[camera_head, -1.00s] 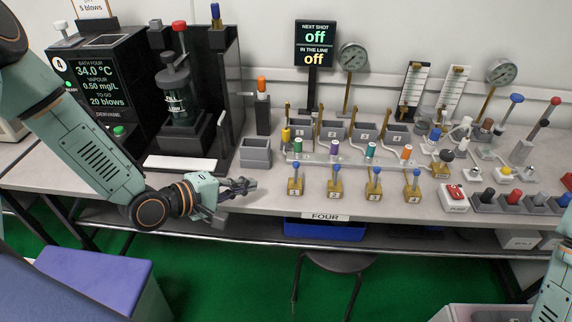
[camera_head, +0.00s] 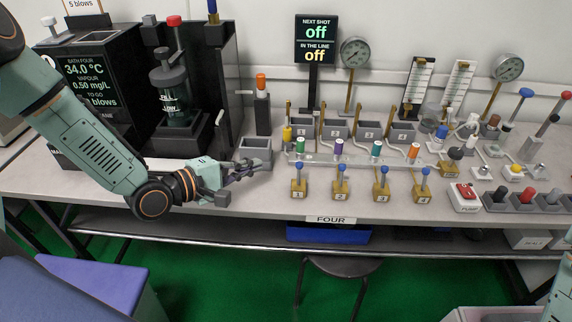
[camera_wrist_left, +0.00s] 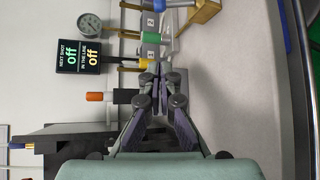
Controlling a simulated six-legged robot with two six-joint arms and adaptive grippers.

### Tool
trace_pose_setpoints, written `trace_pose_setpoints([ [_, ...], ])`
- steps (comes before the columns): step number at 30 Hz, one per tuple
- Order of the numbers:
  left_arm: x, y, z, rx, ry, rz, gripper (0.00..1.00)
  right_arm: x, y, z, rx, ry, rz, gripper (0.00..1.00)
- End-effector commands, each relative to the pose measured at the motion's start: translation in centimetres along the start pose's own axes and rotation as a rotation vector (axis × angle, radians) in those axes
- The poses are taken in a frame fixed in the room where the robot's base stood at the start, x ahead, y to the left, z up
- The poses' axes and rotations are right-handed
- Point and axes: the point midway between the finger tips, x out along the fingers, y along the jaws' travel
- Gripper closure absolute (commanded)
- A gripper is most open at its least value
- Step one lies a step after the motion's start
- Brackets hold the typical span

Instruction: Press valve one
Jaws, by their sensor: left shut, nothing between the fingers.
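Valve one is the brass block marked 1 with a blue knob on top (camera_head: 299,186), leftmost in a row of similar valves at the front of the bench. In the left wrist view a brass block with a blue knob (camera_wrist_left: 205,11) shows at the top edge, partly cut off; its number cannot be read there. My left gripper (camera_head: 262,166) is shut and empty, to the left of valve one and apart from it, in front of a small grey bin. Its closed fingers (camera_wrist_left: 160,72) point toward the bench fittings in the wrist view. My right gripper is out of view.
Behind the valves runs a pipe rail (camera_head: 345,160) with coloured caps and grey bins. A red-buttoned box (camera_head: 465,196) stands right of the valves. A display (camera_head: 315,40) reads off twice. Bare bench lies between my gripper and valve one.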

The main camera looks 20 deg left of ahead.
Motion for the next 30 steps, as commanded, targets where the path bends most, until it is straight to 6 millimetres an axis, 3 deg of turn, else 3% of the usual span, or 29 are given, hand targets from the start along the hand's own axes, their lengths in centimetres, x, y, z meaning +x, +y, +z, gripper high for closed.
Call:
trace_pose_setpoints([
  [22, 9.1, -0.2, -0.1, 0.005, -0.006, -0.001, 1.0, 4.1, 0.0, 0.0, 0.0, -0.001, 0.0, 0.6],
  [30, 7.7, 0.0, 3.1, 0.0, -0.003, 0.0, 1.0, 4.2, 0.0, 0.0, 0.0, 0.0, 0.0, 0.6],
])
